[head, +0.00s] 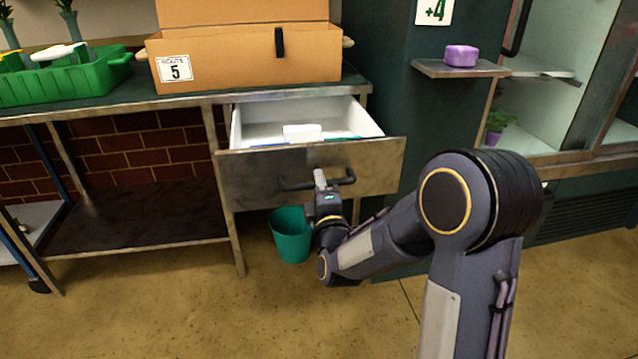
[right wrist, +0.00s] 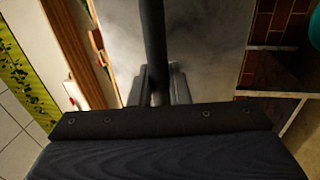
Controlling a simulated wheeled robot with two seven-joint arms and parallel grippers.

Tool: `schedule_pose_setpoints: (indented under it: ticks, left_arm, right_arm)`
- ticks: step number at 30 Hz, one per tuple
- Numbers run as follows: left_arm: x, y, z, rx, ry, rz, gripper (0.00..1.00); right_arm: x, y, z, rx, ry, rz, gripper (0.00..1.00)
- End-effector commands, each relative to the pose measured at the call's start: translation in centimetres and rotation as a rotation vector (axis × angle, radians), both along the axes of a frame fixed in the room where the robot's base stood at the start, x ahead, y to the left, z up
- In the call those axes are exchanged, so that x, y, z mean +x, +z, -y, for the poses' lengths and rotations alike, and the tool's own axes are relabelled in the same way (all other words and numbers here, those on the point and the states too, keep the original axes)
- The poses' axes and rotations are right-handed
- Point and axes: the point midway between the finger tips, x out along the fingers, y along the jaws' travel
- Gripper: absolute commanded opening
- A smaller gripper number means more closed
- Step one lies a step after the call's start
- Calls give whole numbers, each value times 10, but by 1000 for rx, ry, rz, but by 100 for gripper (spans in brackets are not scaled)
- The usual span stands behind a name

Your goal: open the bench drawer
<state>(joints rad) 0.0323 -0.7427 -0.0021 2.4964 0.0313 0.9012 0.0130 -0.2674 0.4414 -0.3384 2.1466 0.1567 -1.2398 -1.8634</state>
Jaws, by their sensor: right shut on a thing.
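The bench drawer (head: 310,172) has a grey metal front and a white inside. It stands pulled out from under the bench top, with a white item (head: 302,132) and some blue and green edges showing inside. Its dark bar handle (head: 295,184) runs across the front. My right gripper (head: 321,182) is shut on the handle near its middle. In the right wrist view the handle bar (right wrist: 152,45) passes between the fingers (right wrist: 160,85), with the drawer front behind it. My left gripper is in neither view.
A cardboard box (head: 245,55) marked 5 and a green crate (head: 65,78) stand on the bench. A teal bin (head: 291,235) stands on the floor below the drawer, partly behind my right gripper. A small shelf (head: 440,69) holds a purple block (head: 461,55). The floor in front is clear.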

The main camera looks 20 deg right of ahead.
Motion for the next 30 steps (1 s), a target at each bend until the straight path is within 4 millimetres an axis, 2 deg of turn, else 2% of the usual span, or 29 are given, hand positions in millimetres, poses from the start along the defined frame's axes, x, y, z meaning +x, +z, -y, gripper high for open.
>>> schedule_pose_setpoints:
  ticks: [9,10,14,23,26,30]
  left_arm:
    - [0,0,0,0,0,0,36]
    - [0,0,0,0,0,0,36]
    - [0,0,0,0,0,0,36]
    - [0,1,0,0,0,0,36]
    - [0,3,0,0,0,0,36]
    - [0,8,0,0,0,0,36]
  right_arm:
    - [0,-1,0,0,1,-1,0]
    - [0,-1,0,0,1,-2,20]
    - [0,0,0,0,1,-1,35]
    - [-2,-1,-1,0,1,-1,35]
    - [-11,-2,-3,0,1,-2,35]
    - [-35,-6,-9,2,2,-4,35]
